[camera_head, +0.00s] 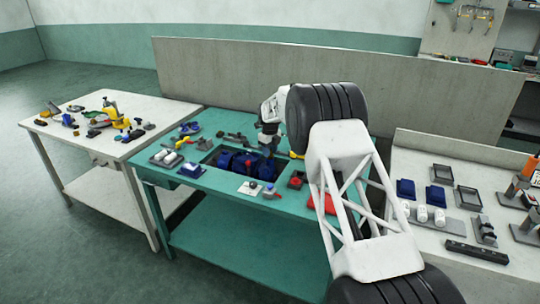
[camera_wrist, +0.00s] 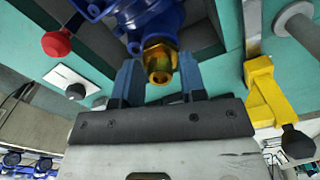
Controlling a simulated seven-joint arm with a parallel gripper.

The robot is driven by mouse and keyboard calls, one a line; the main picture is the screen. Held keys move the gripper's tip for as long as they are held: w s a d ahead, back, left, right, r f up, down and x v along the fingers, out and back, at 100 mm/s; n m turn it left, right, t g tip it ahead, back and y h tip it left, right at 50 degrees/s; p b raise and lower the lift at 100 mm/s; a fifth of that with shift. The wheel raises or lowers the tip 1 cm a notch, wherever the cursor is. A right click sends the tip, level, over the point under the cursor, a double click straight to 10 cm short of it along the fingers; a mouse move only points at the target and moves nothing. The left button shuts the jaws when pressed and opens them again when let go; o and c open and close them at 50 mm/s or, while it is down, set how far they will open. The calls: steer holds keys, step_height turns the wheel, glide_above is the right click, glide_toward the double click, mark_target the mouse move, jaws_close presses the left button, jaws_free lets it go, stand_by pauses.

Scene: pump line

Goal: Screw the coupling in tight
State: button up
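The brass coupling (camera_wrist: 158,62) sits on the end of a blue pump body (camera_wrist: 150,18) in the wrist view. My gripper (camera_wrist: 160,75) has its two blue fingers on either side of the coupling, with no clear gap to it, so it appears shut on it. In the head view the blue pump (camera_head: 245,163) lies in the recess of the teal bench (camera_head: 180,185). There my gripper (camera_head: 268,140) reaches down at the pump's far right side. The coupling is too small to make out there, and its thread is hidden.
A yellow valve handle (camera_wrist: 262,90) stands close to the right of my gripper in the wrist view. A red knob (camera_wrist: 56,43) and a white plate (camera_wrist: 72,82) are at left. A grey panel (camera_head: 330,85) stands behind the bench. White tables flank it.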

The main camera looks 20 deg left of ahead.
steer(key=shift+r, duration=2.3)
